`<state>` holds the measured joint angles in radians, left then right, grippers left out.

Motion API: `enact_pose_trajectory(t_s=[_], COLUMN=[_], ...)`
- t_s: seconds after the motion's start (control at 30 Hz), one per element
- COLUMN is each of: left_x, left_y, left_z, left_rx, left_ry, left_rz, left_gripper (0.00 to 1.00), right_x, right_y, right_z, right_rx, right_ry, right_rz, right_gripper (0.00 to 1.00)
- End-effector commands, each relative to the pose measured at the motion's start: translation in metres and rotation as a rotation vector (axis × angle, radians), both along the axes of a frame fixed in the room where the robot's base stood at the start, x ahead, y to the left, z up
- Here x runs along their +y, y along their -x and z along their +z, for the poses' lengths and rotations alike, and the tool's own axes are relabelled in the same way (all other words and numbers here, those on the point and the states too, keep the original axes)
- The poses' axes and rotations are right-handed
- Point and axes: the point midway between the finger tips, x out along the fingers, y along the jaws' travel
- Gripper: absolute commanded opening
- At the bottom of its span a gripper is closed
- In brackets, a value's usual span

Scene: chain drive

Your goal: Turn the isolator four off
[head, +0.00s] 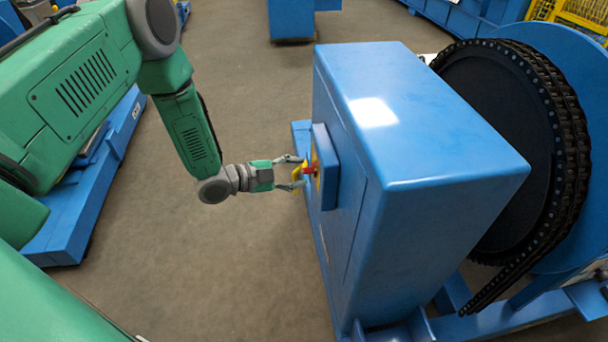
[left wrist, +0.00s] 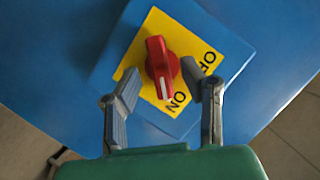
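The isolator is a red rotary knob (left wrist: 161,66) on a yellow plate (left wrist: 146,38), fixed to a blue box (head: 324,160) on the cabinet's side. In the left wrist view the knob's white mark points down, towards the printed ON. The OFF label is to the right, partly covered by a finger. My left gripper (head: 300,172) is open in front of the knob. In the left wrist view its fingers (left wrist: 158,78) are on either side of the knob, with gaps visible. Whether the tips reach knob depth is unclear. My right gripper is not in view.
The blue cabinet (head: 420,120) stands on a blue base frame, with a black chain (head: 565,130) around a large wheel behind it. A low blue machine base (head: 75,215) is at the left. The brown floor (head: 230,270) between them is clear.

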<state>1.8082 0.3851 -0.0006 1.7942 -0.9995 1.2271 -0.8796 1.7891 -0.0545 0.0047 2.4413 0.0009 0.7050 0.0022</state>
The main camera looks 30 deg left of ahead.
Motion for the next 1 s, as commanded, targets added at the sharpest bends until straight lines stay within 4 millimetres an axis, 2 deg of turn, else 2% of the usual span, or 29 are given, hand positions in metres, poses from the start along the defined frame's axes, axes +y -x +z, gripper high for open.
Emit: enact_pose_trajectory(t_s=[0.2, 0.5, 0.57, 0.6, 1.0], left_x=[-0.011, -0.012, -0.012, -0.011, -0.011], left_y=[-0.014, -0.015, -0.015, -0.015, -0.015], left_z=[-0.005, -0.005, -0.005, -0.005, -0.005], left_rx=[0.000, 0.001, 0.001, 0.001, 0.027], left_ry=[-0.001, 0.000, 0.000, 0.000, 0.017], left_rz=[0.001, 0.001, 0.001, 0.001, 0.001], left_gripper=[0.36, 0.36, 0.15, 0.01, 0.00], right_x=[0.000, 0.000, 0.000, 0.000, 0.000], right_y=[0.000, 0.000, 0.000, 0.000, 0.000], right_z=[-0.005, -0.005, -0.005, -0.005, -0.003], right_rx=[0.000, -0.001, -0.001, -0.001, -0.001], right_ry=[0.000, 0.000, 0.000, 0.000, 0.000], right_rz=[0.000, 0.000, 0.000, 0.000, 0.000], right_gripper=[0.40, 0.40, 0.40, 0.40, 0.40])
